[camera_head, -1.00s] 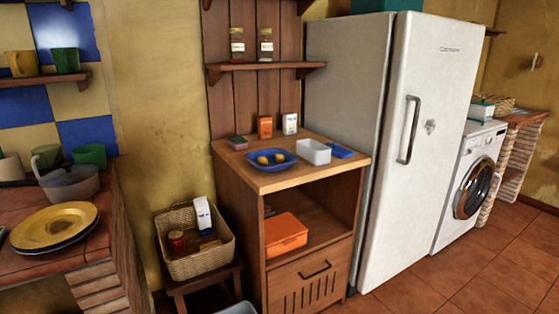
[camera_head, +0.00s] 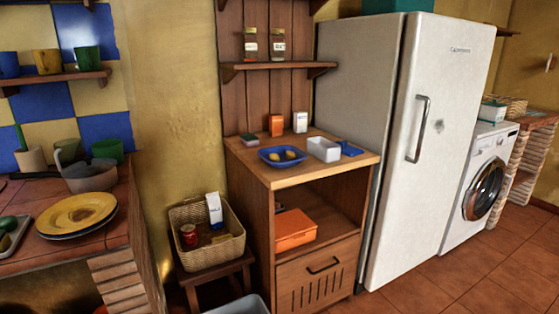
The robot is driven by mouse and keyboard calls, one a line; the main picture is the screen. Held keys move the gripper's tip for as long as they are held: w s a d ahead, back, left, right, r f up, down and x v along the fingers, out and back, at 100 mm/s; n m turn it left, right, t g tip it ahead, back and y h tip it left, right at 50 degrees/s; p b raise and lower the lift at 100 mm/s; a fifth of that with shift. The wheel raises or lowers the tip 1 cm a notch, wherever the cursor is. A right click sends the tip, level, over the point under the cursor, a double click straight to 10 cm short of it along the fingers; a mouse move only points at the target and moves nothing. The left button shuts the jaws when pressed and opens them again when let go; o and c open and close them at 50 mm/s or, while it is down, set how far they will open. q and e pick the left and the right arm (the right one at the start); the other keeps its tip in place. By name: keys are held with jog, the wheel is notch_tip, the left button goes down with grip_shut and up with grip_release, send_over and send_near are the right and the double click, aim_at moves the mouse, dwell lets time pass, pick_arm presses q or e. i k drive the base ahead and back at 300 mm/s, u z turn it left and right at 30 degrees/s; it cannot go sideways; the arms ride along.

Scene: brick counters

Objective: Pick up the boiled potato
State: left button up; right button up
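Two small yellowish roundish items lie in a blue dish (camera_head: 283,163) on top of the wooden cabinet (camera_head: 300,180). They look like potatoes (camera_head: 288,155), but they are too small to be sure which is the boiled one. A dark green roundish item (camera_head: 8,223) lies on a tray at the left edge; I cannot tell what it is. Neither of my grippers shows in the view.
A white container (camera_head: 323,149), a blue item (camera_head: 350,149) and small boxes stand around the dish. A wicker basket (camera_head: 207,237) on a stool is left of the cabinet. A fridge (camera_head: 440,130) stands right. Tiled floor is open at lower right.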

aim_at(290, 155)
jog(key=u, duration=0.55)
jog(key=k, duration=1.2)
jog(key=z, duration=0.3)
jog(key=i, duration=0.85)
jog(key=z, duration=0.75)
jog(key=i, duration=1.15)
jog(key=u, duration=1.2)
jog(key=i, duration=0.65)
jog(key=u, duration=0.8)
